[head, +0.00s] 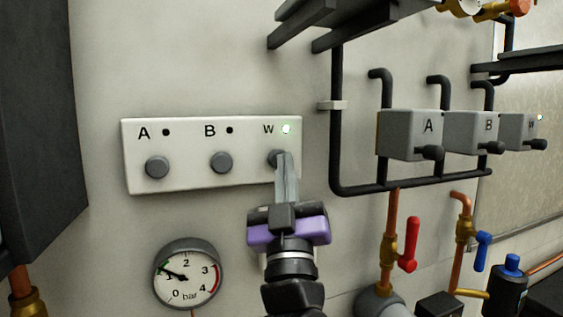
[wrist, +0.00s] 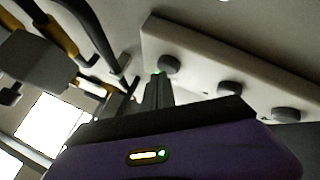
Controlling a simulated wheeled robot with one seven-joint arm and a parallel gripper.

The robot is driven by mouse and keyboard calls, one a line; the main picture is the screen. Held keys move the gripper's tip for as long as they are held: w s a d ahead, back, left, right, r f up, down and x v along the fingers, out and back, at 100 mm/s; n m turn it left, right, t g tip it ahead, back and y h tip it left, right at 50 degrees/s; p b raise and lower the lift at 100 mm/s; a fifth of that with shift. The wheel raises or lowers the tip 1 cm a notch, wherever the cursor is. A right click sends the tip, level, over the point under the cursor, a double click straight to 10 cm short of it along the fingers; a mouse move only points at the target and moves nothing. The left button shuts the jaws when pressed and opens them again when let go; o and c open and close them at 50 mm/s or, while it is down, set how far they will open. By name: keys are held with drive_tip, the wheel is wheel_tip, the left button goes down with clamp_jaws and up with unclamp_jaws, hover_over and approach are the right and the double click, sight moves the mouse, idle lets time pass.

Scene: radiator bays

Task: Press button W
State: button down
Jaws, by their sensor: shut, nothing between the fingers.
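A pale panel (head: 190,180) on the wall carries three round grey buttons labelled A, B and W. In the wrist view, the fingertips (wrist: 158,76) are right by the button (wrist: 168,65) at the panel's end. I cannot tell whether they touch it or whether the button is pushed in.
Button A (head: 157,167) and button B (head: 221,162) are left of my gripper. A pressure gauge (head: 187,273) hangs below the panel. On the right are grey boxes A, B and W, dark pipes, and red (head: 411,244) and blue (head: 482,251) valve handles.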

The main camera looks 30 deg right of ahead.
drive_tip(key=shift+s, duration=0.15)
drive_tip(key=shift+s+a+p, duration=0.1)
drive_tip(key=shift+s+a, duration=0.1)
drive_tip(key=shift+s, duration=0.75)
drive_tip(key=shift+s+a+p, duration=0.15)
drive_tip(key=shift+s+a, duration=0.05)
drive_tip(key=shift+s, duration=0.75)
drive_tip(key=shift+s+a+p, duration=0.1)
drive_tip(key=shift+s+a, duration=0.1)
drive_tip(key=shift+s, duration=0.75)
drive_tip(key=s+a+f+n+y, duration=0.2)
drive_tip(key=a+f+n+y, duration=0.15)
drive_tip(key=f+y, duration=0.4)
drive_tip(key=s+a+f+n+y, duration=0.25)
drive_tip(key=a+f+y, duration=0.2)
drive_tip(key=f, duration=0.55)
drive_tip(key=s+d+f+m+g, duration=0.2)
drive_tip(key=s+f+g, duration=0.6)
drive_tip(key=s+f, duration=1.6)
drive_tip(key=s+m, duration=0.2)
drive_tip(key=s, duration=0.2)
drive_tip(key=shift+s+f+y, duration=0.15)
drive_tip(key=shift+y, duration=0.25)
